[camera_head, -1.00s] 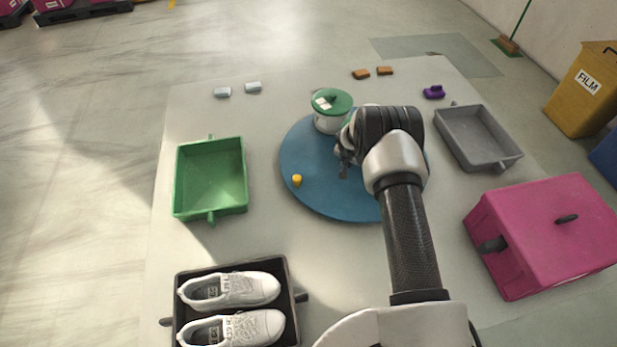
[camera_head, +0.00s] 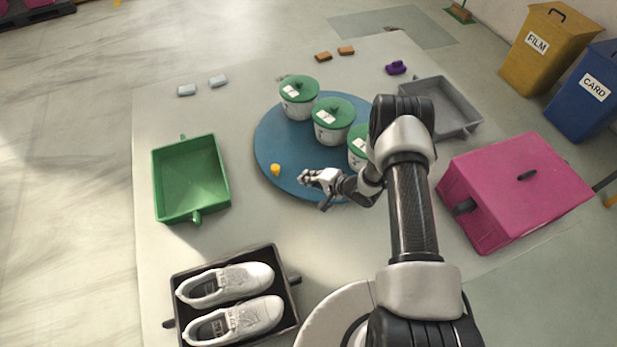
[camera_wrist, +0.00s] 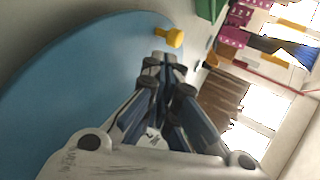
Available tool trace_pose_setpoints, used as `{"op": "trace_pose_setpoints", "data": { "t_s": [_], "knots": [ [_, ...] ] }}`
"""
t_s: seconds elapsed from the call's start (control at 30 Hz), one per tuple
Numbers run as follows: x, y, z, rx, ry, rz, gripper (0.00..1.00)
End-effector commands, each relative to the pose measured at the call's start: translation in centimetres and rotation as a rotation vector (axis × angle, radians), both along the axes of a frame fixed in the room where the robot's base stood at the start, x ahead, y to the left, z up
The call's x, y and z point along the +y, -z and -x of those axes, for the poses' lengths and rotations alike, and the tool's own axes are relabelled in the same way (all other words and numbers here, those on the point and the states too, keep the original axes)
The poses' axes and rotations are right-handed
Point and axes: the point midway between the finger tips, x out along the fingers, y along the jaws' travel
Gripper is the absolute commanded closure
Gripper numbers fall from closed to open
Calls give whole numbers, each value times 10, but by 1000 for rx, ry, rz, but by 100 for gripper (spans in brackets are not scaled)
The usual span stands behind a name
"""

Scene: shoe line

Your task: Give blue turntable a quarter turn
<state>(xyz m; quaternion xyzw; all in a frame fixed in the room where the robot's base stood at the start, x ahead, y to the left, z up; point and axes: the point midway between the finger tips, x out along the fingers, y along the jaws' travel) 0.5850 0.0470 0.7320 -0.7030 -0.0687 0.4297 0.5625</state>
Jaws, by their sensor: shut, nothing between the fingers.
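The blue turntable (camera_head: 268,150) is a flat round disc in the middle of the table. A small yellow peg (camera_head: 275,169) stands near its left edge; the peg also shows in the wrist view (camera_wrist: 174,37), just beyond my fingertips. Several white pots with green lids, such as the middle pot (camera_head: 333,122), stand on the disc; one is partly hidden by my arm. My gripper (camera_head: 308,178) is shut and empty, over the front of the disc, to the right of the peg and apart from it. It also shows in the wrist view (camera_wrist: 166,68).
A green tray (camera_head: 190,180) lies left of the disc, and a black tray (camera_head: 282,262) with white shoes is in front. A grey tray (camera_head: 455,105) and a pink box (camera_head: 515,190) stand at the right. Small grey and orange blocks lie along the back.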

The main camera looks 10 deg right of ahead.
Motion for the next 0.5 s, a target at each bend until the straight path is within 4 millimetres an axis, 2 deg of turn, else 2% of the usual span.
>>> {"op": "trace_pose_setpoints", "data": {
  "t_s": [0.03, 0.27, 0.5],
  "knots": [
    [8, 10, -6, -1, -4, 0, 100],
    [37, 36, -38, -2, -4, 2, 100],
    [58, 36, -62, -2, -2, 2, 100]
  ]
}}
